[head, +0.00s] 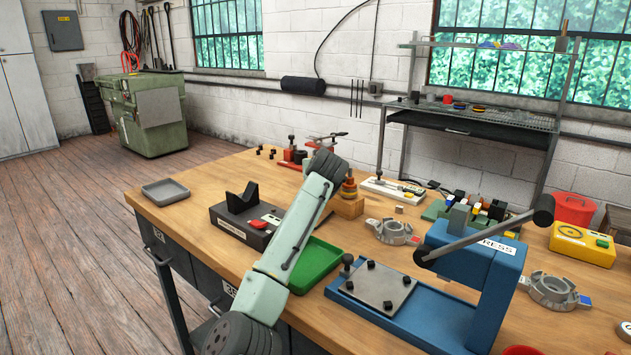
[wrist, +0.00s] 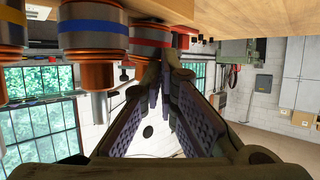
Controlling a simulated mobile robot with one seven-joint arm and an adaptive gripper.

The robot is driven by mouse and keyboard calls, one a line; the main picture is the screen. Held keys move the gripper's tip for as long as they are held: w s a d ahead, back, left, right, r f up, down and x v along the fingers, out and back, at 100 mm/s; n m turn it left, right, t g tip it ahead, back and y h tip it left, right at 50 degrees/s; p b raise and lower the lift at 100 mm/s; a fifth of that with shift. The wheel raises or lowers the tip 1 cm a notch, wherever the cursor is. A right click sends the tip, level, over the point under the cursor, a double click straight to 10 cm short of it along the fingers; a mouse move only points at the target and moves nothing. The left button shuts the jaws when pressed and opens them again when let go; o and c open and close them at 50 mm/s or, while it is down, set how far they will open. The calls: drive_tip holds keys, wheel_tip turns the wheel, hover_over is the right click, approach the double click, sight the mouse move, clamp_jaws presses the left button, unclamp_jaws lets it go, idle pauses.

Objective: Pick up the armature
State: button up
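In the wrist view, which is upside down, several armatures with copper and grey bodies stand in a row. One has a blue band (wrist: 93,28), one a red band (wrist: 150,42), and a yellow-banded one (wrist: 10,25) is cut by the left edge. My gripper (wrist: 163,72) is open and empty, its dark padded fingers pointing towards the red-banded armature. Whether the fingertips touch it I cannot tell. In the head view my arm hides the gripper.
A blue press (head: 475,275) stands at the front right. A green tray (head: 318,262) and a black fixture (head: 240,225) lie near the arm. A grey tray (head: 165,192) sits at the bench's left end. Bare bench top (head: 215,180) shows between them.

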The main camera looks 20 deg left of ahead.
drive_tip(key=o, duration=1.2)
drive_tip(key=shift+c, duration=0.2)
drive_tip(key=shift+d, duration=0.15)
